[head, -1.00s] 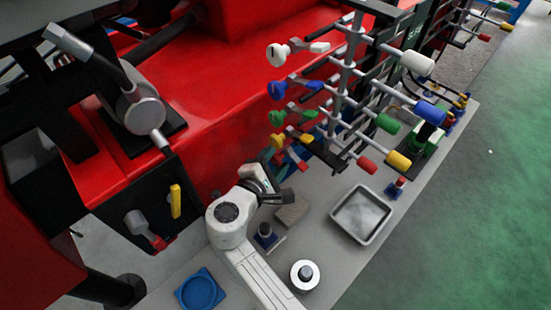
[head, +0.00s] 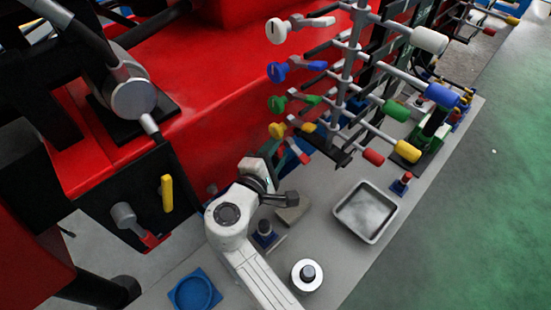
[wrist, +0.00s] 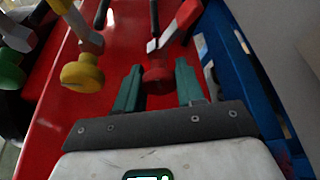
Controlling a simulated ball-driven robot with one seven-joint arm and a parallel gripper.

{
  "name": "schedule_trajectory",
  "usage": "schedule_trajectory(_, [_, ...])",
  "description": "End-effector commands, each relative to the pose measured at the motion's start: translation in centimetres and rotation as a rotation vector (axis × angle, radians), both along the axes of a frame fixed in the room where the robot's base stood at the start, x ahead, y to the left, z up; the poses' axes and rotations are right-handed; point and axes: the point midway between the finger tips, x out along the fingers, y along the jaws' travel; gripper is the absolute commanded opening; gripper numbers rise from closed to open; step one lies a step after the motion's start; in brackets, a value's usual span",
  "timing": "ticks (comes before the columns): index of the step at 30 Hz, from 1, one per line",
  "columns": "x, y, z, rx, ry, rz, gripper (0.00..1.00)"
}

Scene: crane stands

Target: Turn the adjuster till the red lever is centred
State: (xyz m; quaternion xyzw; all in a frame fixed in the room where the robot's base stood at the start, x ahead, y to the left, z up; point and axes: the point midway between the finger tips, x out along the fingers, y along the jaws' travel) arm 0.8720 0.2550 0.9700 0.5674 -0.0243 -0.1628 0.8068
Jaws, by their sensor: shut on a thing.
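The red adjuster knob (wrist: 158,78) sits between the two green fingers of my gripper (wrist: 158,84) in the wrist view, and the gripper is shut on it. A pale link with a red end (wrist: 184,18) rises from behind the knob, leaning to the right. In the head view, my gripper (head: 272,172) is at the bottom of the column of coloured knobs and hides the red knob. The red link end (head: 298,153) shows just beyond it. The red-handled lever (head: 373,157) is lowest on the right side of the stand.
A yellow knob (wrist: 83,73) is close left of my gripper in the wrist view, with a green knob (wrist: 10,73) further left. A blue frame (wrist: 245,90) is close on the right. A metal tray (head: 365,212) and a silver cylinder (head: 306,276) stand on the grey deck.

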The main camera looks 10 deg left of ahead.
Motion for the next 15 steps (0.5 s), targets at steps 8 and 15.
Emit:
schedule_trajectory(8, [-0.07,0.01,-0.15,0.037,-0.025,0.001,0.08])
schedule_trajectory(15, [-0.08,0.01,-0.14,0.036,-0.024,0.001,0.41])
